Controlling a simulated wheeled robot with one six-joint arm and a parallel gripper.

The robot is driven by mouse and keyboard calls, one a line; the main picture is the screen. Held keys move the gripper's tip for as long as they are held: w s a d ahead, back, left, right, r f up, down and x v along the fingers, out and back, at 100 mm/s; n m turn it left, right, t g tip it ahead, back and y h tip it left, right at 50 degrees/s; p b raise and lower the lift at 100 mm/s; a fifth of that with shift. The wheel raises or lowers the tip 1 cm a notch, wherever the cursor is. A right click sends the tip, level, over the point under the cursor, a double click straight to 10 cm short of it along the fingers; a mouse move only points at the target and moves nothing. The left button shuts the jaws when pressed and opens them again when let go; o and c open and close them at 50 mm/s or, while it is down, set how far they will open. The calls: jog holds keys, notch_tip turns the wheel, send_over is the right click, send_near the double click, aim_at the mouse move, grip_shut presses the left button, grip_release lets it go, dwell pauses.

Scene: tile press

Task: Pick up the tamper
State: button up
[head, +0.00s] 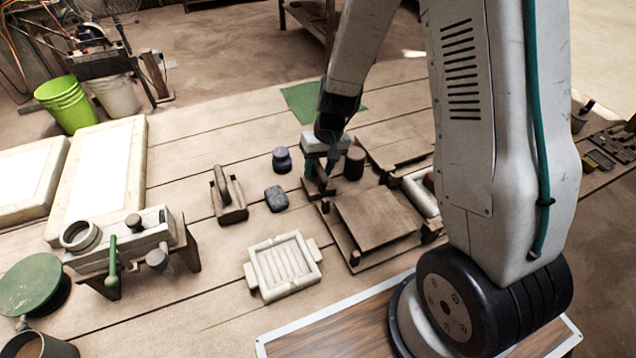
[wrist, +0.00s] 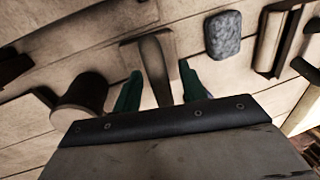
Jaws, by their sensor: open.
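The likely tamper, a brown block with an upright handle, stands on the plank table under my gripper. In the wrist view the tamper (wrist: 155,65) shows its handle between my two green fingers, with a visible gap on each side. My gripper (wrist: 160,70) is open and points down at it, holding nothing. In the head view my gripper (head: 318,176) hides much of the tamper (head: 321,190), and how far the fingers reach down the handle is hard to tell.
A dark cylinder (head: 355,163) stands close beside my gripper. A wooden press board (head: 378,222) lies to its right and front. A blue-grey block (head: 276,198), a dark knob (head: 282,160), a wooden handled block (head: 229,200) and a pale ribbed mould (head: 283,267) are nearby.

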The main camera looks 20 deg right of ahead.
grip_shut()
notch_tip(320, 180, up, 10)
dwell(0.6)
